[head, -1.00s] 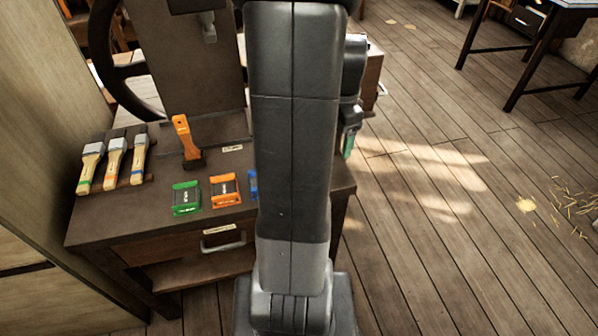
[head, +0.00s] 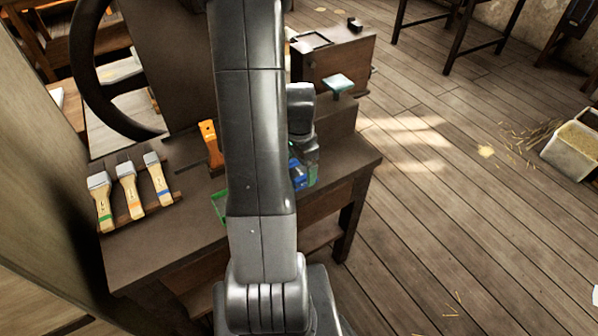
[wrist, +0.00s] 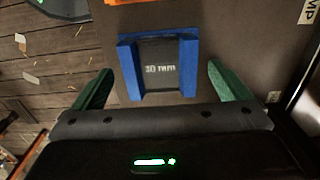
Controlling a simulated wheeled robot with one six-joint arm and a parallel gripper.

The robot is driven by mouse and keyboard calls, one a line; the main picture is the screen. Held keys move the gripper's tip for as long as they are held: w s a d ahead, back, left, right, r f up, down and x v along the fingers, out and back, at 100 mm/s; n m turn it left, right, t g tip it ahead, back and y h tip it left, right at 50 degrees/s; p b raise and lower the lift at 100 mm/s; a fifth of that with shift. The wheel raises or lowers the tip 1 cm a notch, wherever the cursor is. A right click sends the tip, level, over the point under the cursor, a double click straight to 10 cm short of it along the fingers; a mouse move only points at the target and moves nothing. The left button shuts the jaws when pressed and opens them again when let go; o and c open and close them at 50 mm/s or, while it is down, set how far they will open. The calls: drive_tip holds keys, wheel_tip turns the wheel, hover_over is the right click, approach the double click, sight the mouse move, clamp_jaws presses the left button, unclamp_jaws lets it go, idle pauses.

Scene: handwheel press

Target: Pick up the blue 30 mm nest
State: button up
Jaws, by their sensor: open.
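The blue 30 mm nest (wrist: 158,68) lies on the dark table top in the wrist view, a blue block with a dark middle and a "30 mm" label. In the head view only part of the blue nest (head: 297,173) shows beside my arm. My gripper (wrist: 160,85) is open, its two green fingers apart, one on each side of the nest's near end. The nest is not held. In the head view my arm hides much of the gripper. A green nest (head: 221,206) is partly hidden behind my arm.
An orange piece (wrist: 157,2) lies just beyond the blue nest.

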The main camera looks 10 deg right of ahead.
drive_tip(key=shift+f, duration=0.45)
drive_tip(key=c, duration=1.4)
drive_tip(key=shift+r, duration=0.1)
